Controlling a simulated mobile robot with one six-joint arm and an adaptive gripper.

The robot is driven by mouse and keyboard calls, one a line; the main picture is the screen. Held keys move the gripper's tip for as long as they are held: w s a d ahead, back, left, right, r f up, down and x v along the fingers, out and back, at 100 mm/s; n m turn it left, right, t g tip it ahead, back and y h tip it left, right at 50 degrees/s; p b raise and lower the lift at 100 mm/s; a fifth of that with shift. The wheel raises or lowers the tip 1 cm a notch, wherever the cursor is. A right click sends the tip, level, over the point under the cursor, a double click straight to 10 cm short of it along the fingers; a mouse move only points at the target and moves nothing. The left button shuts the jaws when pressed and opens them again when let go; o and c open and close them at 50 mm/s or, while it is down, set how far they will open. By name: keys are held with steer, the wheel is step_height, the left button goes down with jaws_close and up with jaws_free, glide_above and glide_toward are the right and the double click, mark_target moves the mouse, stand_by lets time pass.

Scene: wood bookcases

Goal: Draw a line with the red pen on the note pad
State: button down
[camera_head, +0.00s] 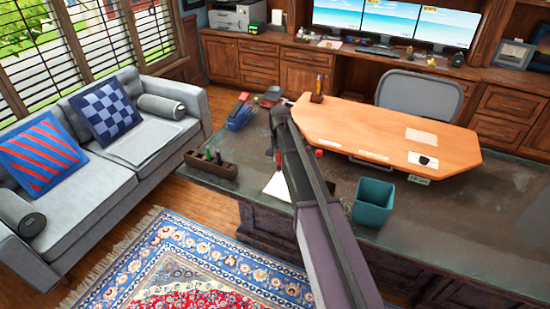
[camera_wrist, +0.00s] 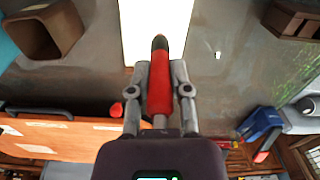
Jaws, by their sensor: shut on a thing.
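My gripper (camera_wrist: 160,75) is shut on the red pen (camera_wrist: 160,92), with one finger on each side of its red body. The pen's dark tip (camera_wrist: 160,43) points away from my gripper and overlaps the white note pad (camera_wrist: 155,18) in the wrist view. I cannot tell whether the tip touches the pad. In the head view, the note pad (camera_head: 277,187) lies on the dark desk, partly hidden by my arm.
A teal bin (camera_head: 373,203) stands right of the pad. A wooden rack (camera_head: 210,166) with several markers stands left of it. A blue object (camera_head: 240,112) lies farther back. An orange wooden board (camera_head: 390,121) covers the back right. The front right desk is clear.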

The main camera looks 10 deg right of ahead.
steer(key=w+f+b, duration=0.1)
steer(key=w+n, duration=0.1)
steer(key=w+f+b, duration=0.1)
steer(key=shift+a+f+n+b, duration=0.25)
steer(key=shift+f+n+b, duration=0.1)
steer(key=shift+n, duration=0.05)
steer(key=shift+f, duration=0.1)
stand_by(0.4)
steer(key=shift+f+b, duration=2.8)
steer(key=shift+b, duration=0.15)
steer(key=shift+f+b, duration=0.55)
steer(key=shift+f, duration=0.05)
steer(key=shift+s+d, duration=0.2)
steer(key=shift+s, duration=0.05)
steer(key=shift+s+d+r, duration=0.1)
steer(key=shift+s+d, duration=0.1)
steer(key=shift+d, duration=0.05)
